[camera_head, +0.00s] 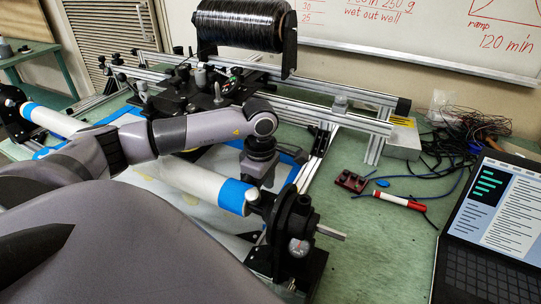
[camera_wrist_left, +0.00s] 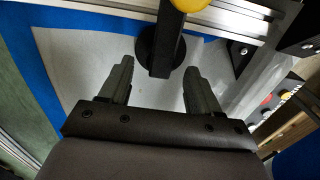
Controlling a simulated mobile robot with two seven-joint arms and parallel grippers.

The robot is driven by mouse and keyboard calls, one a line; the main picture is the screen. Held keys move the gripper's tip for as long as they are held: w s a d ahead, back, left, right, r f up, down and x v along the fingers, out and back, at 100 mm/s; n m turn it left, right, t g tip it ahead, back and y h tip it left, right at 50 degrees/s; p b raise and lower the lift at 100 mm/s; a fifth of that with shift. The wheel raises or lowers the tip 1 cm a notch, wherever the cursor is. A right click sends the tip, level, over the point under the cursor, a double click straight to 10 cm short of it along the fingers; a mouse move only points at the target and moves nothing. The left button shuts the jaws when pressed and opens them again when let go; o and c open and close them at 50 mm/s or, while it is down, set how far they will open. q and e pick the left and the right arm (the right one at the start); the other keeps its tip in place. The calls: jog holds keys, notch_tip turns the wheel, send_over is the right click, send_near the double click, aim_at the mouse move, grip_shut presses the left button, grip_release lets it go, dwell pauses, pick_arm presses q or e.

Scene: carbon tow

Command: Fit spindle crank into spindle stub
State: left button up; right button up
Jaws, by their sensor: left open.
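The spindle stub (camera_head: 330,232) is a bare silver shaft that sticks out to the right from a black end bracket (camera_head: 293,225) at the front of the bench. What looks like the spindle crank (camera_wrist_left: 165,45), a black arm with a round black disc and a yellow knob, shows in the left wrist view over white sheeting. I cannot make it out in the head view. My left gripper (camera_wrist_left: 157,85) is open, with the crank's near end just ahead of and between its fingertips. In the head view its fingers are hidden behind the white tube. My right gripper is not in view.
The white tube (camera_head: 200,183) with blue ends lies between brackets. A black tow spool (camera_head: 240,25) and aluminium rails (camera_head: 340,110) stand behind. A red-and-white marker (camera_head: 400,202), dark red block (camera_head: 351,181), cables (camera_head: 465,135) and laptop (camera_head: 490,225) lie right. Green bench right of the stub is clear.

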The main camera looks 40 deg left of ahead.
aim_at(262, 192)
pick_arm(q)
jog(key=shift+f, duration=1.35)
grip_shut()
jog(key=shift+r, duration=0.1)
notch_tip(262, 192, up, 20)
